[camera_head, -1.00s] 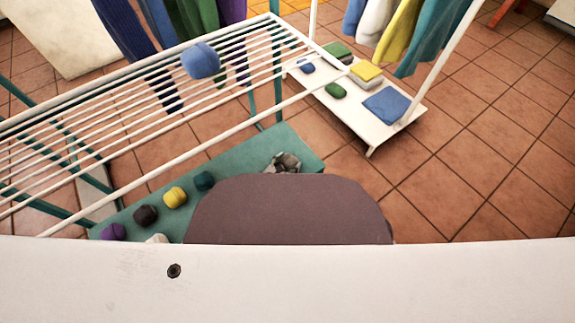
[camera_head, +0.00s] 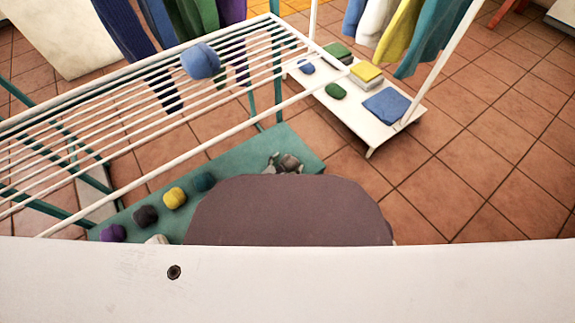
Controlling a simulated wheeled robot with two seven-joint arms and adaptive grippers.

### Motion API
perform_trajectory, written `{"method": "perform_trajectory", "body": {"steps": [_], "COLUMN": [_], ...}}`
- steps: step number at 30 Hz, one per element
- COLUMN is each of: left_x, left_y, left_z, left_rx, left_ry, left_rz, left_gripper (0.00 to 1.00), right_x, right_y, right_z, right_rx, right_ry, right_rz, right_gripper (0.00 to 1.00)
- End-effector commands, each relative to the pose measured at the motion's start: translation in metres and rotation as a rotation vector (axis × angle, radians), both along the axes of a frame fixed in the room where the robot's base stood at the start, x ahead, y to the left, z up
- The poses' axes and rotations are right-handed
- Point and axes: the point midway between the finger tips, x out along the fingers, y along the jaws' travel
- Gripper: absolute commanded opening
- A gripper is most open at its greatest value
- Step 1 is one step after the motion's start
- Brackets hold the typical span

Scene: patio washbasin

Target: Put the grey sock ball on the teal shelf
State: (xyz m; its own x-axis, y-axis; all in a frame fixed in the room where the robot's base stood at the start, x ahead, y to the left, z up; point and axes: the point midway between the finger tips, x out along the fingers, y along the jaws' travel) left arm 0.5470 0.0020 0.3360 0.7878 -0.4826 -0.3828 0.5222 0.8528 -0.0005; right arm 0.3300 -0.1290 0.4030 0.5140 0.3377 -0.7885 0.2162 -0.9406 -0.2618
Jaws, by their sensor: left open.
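The teal shelf (camera_head: 245,152) is the low board under the white drying rack. A grey rounded thing, seemingly the grey sock ball (camera_head: 290,163), shows at the shelf's right part. Small grey parts of my left gripper (camera_head: 276,162) show right beside it. The gripper is open. I cannot tell whether it touches the ball or whether the ball rests on the board. A large dark brown-grey shape hides what lies below. My right gripper is not in view.
Teal (camera_head: 203,181), yellow (camera_head: 174,197), dark (camera_head: 146,216) and purple (camera_head: 114,233) balls line the teal shelf. A blue ball (camera_head: 200,61) sits on the rack's bars (camera_head: 120,108). A low white shelf (camera_head: 378,132) holds folded cloths. Floor at the right is clear.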

Motion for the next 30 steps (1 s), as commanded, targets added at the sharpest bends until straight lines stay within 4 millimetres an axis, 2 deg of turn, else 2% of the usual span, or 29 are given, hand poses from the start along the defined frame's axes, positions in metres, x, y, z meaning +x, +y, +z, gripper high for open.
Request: {"method": "perform_trajectory", "body": {"steps": [8, 30], "left_x": [-0.010, -0.070], "left_y": [0.006, 0.042], "left_z": [0.007, 0.036], "left_rx": [0.001, 0.001], "left_ry": [0.002, 0.000], "left_rz": [0.000, 0.000], "left_gripper": [0.86, 0.86], "right_x": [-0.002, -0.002], "right_y": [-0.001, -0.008], "right_z": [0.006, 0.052], "right_rx": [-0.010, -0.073], "right_ry": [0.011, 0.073], "right_rz": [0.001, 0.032], "right_gripper": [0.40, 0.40]}}
